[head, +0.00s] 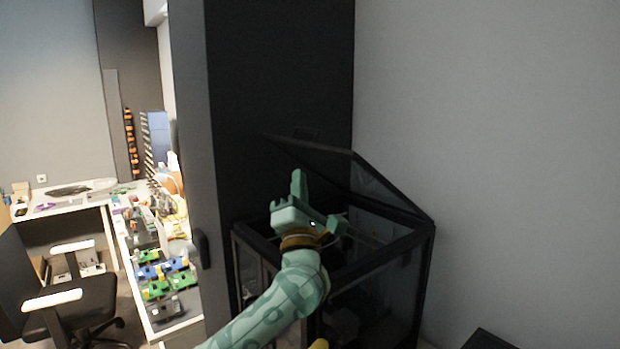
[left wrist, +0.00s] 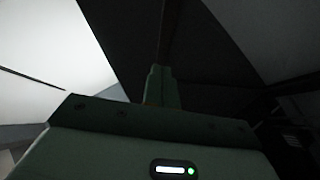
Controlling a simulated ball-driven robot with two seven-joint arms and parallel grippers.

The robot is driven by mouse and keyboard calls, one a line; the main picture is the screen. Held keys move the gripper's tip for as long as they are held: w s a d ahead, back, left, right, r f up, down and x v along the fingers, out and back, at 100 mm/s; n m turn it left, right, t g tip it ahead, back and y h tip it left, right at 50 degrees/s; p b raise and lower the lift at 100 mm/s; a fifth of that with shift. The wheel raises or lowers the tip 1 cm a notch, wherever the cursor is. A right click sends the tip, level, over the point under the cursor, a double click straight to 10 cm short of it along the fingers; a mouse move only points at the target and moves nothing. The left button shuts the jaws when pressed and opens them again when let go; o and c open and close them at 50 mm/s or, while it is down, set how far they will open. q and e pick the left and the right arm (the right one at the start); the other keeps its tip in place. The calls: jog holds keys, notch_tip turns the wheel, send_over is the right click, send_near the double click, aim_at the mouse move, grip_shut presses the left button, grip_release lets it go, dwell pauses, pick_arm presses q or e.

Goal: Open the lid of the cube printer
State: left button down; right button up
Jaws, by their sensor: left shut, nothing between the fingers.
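The cube printer (head: 385,258) is a dark box with a black frame and see-through side panels, standing against the wall in the head view. Its lid (head: 376,184) is tilted up, with its left edge raised and its right edge low near the top right of the frame. My left gripper (head: 298,178) is above the box's open top, under or beside the raised lid; whether it touches the lid I cannot tell. Its fingers are shut and empty, pointing up; they also show in the left wrist view (left wrist: 161,84). My right gripper is not in view.
A tall dark cabinet (head: 280,70) stands directly behind the printer, with a grey panel edge on its left. A grey wall (head: 490,130) is on the right. A dark box corner (head: 488,340) shows at bottom right. Desks and an office chair (head: 75,295) are far left.

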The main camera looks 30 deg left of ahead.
pick_arm(q)
notch_tip(320, 180, down, 2)
jog(key=n+g+y, duration=0.1)
jog(key=n+g, duration=0.1)
jog(key=n+p, duration=0.1)
jog(key=p, duration=0.1)
send_near(292, 145)
jog(key=shift+y, duration=0.3)
jog(key=x, duration=0.4)
jog(key=shift+w+a+r, duration=0.1)
jog(key=shift+w+r, duration=0.2)
jog(key=shift+w+a+r, duration=0.15)
jog(key=shift+w+a, duration=0.15)
